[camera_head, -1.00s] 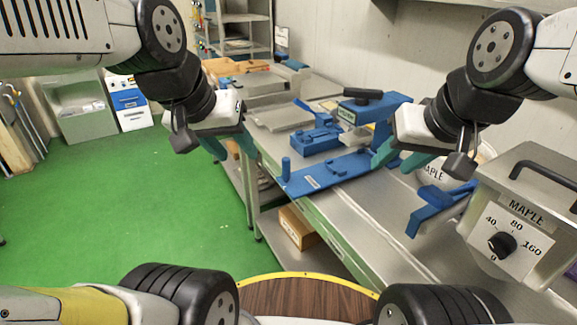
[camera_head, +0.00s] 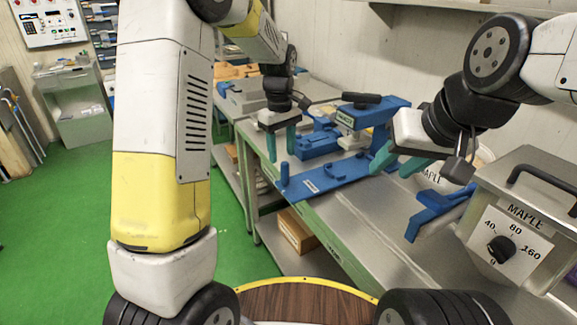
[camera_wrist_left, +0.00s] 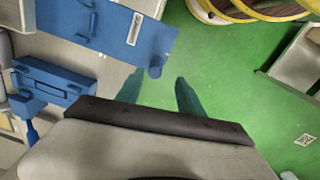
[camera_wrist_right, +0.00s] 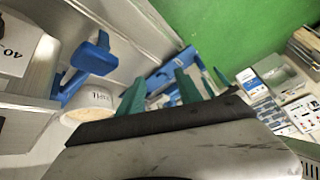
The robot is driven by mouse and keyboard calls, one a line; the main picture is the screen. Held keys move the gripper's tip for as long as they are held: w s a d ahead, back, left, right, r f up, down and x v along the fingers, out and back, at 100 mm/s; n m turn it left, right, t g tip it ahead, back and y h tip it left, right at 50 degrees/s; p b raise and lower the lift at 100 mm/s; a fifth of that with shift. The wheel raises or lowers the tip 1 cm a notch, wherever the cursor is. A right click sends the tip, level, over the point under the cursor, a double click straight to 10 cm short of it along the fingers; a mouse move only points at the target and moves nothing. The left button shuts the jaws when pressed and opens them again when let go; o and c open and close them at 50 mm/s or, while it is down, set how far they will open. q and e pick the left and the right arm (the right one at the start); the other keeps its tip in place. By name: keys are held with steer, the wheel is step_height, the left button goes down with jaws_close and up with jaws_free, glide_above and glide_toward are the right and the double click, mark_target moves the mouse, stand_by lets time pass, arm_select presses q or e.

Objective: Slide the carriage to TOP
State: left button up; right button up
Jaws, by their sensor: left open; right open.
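A long blue plate (camera_head: 330,177) lies on the steel table, with a small label and low raised parts on top. A short upright blue peg (camera_head: 284,174) stands at its left end; the peg also shows in the left wrist view (camera_wrist_left: 155,71). I cannot tell for sure which blue part is the carriage, and no TOP mark is readable. My left gripper (camera_head: 282,143) is open and empty, fingers pointing down, above and beyond the peg. My right gripper (camera_head: 396,164) is open and empty, beside the right end of the plate and in front of the blue stand.
A blue stand with a black handle (camera_head: 361,99) rises behind the plate. A blue block (camera_head: 316,145) sits behind it. On the right are a white tub (camera_head: 437,178), a blue bracket (camera_head: 436,212) and a metal MAPLE box with a dial (camera_head: 510,237). The table front (camera_head: 345,226) is clear.

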mark_target(285, 175)
arm_select(q)
steer(key=shift+w+d+f+n, duration=0.15)
steer(key=shift+w+f, duration=0.1)
steer(key=shift+f, duration=0.2)
steer(key=shift+w+d+f+n, duration=0.1)
steer(key=shift+w+f+n, duration=0.1)
steer(key=shift+f, duration=0.6)
step_height(285, 175, down, 7)
steer(key=shift+f, duration=0.1)
jaws_close()
stand_by(0.7)
